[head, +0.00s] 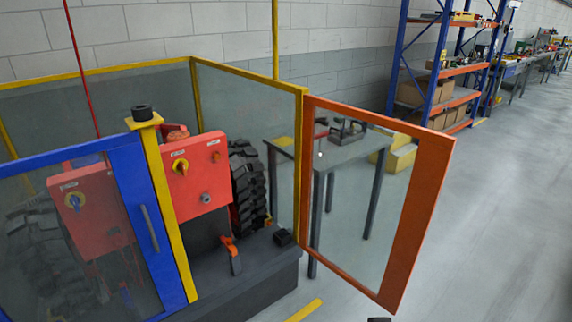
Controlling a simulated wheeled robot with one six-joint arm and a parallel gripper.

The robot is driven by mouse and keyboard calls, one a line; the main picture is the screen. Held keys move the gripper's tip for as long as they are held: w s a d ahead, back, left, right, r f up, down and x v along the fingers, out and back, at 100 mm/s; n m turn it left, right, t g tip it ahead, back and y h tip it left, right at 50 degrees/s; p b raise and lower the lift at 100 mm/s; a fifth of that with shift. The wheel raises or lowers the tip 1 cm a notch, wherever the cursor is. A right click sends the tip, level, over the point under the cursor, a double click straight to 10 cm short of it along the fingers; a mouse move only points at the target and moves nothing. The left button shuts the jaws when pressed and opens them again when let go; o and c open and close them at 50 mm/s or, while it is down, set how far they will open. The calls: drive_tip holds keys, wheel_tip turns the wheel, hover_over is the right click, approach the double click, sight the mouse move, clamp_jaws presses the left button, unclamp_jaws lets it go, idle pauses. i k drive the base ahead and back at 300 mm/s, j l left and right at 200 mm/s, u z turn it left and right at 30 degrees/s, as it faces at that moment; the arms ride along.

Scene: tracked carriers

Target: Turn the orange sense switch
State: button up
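A rotary switch (181,166) with a yellow plate and a small reddish-orange knob sits on the front of the right red box (200,160), under a white label. This box faces me through the gap beside the orange-framed door (425,200), which stands swung open to the right. A second rotary switch (74,202), with a bluish knob on yellow, is on the left red box (95,212), behind the glass of the blue-framed door (135,215). Label text is too small to read. My gripper is not in view.
An orange lever (230,255) stands low below the right box, above a dark base (255,275). A yellow post (170,215) stands left of the gap. A grey table (340,150) shows beyond the open door. Floor at right is clear. A dark shape at the bottom edge is unclear.

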sight(181, 166)
drive_tip(key=j, duration=0.35)
drive_tip(key=i+j+u, duration=0.15)
drive_tip(key=i+j, duration=0.8)
